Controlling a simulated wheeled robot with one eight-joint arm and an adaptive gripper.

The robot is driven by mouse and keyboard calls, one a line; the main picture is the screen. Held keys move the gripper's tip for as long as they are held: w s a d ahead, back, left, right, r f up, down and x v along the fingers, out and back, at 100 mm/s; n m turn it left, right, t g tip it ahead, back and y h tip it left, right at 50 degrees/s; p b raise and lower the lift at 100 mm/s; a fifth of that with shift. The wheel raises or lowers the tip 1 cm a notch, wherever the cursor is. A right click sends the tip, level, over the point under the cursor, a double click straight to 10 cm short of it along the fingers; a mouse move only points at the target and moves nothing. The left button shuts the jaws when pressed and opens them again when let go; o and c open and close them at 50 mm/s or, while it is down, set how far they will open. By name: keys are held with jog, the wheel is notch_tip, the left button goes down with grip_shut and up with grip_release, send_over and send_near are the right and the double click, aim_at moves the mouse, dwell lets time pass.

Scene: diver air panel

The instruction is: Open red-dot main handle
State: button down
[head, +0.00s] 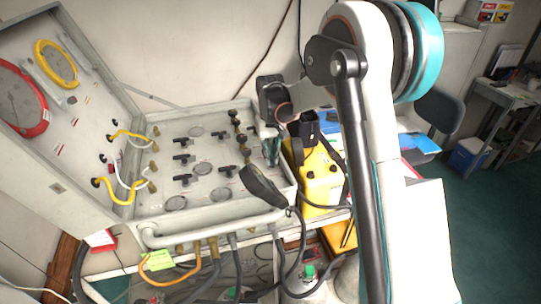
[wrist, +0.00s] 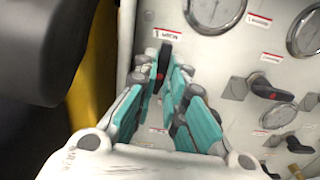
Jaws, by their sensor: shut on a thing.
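The red-dot main handle (wrist: 164,56) is a black lever at the panel's edge in the wrist view, under a small red-and-white label. It points up in that picture, and a red spot shows near its lower part. My gripper (wrist: 165,72) has its teal fingers on both sides of this lever, shut on it at the tips. In the head view my gripper (head: 272,150) reaches down to the right side of the air panel (head: 215,200). There the handle is hidden behind the fingers.
Several other black handles (head: 183,158) and round gauges (wrist: 215,12) sit left of my gripper on the panel in the head view. A yellow case (head: 318,180) stands close on the right. The open lid (head: 60,165) rises on the left. Hoses hang in front.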

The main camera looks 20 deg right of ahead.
jog(key=c, duration=1.7)
grip_release()
jog(key=shift+o, duration=0.2)
jog(key=shift+r, duration=4)
